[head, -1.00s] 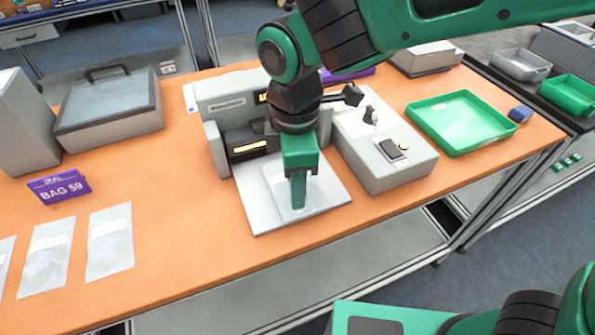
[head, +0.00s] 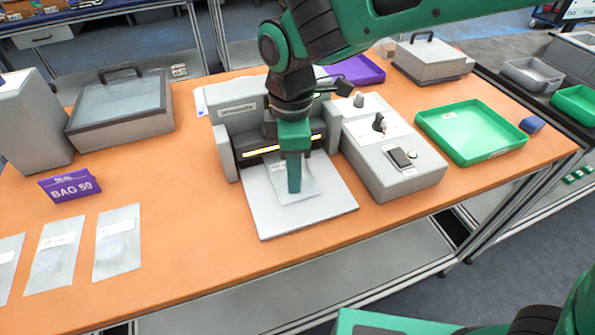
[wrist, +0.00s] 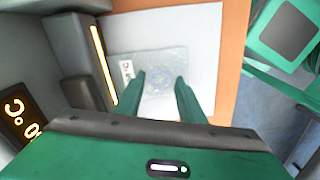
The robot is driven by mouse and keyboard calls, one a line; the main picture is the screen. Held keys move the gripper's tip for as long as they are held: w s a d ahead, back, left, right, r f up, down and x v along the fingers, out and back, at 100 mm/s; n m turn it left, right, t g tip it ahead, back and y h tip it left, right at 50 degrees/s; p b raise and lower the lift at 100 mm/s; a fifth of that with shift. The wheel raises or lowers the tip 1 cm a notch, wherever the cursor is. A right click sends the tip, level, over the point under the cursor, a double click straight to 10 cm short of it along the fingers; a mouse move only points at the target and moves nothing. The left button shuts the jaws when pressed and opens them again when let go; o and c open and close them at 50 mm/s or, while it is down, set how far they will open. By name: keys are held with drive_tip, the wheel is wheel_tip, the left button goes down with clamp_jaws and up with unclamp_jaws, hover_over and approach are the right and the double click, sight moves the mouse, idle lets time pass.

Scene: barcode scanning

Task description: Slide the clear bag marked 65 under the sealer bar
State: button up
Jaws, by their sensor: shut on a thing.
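My gripper (head: 294,190) points down over the white plate of the sealer (head: 330,202), its fingers shut on a clear bag (head: 311,186). The bag lies flat or nearly flat over the plate, its far edge close to the glowing sealer bar (head: 250,154). In the wrist view the bag (wrist: 160,62) shows between and beyond the fingers (wrist: 163,82), with a white label near the glowing strip (wrist: 103,65). I cannot read its number fully, nor tell whether its edge is under the bar.
Several clear bags (head: 117,248) lie at the left, near a purple BAG 59 sign (head: 70,188). A grey control box (head: 395,178) with knobs stands right of the plate. A green tray (head: 425,119) is farther right. The plate's front is clear.

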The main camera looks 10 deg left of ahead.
drive_tip(key=shift+w+a, duration=0.1)
drive_tip(key=shift+w, duration=0.05)
drive_tip(key=o, duration=1.2)
drive_tip(key=shift+r, duration=0.1)
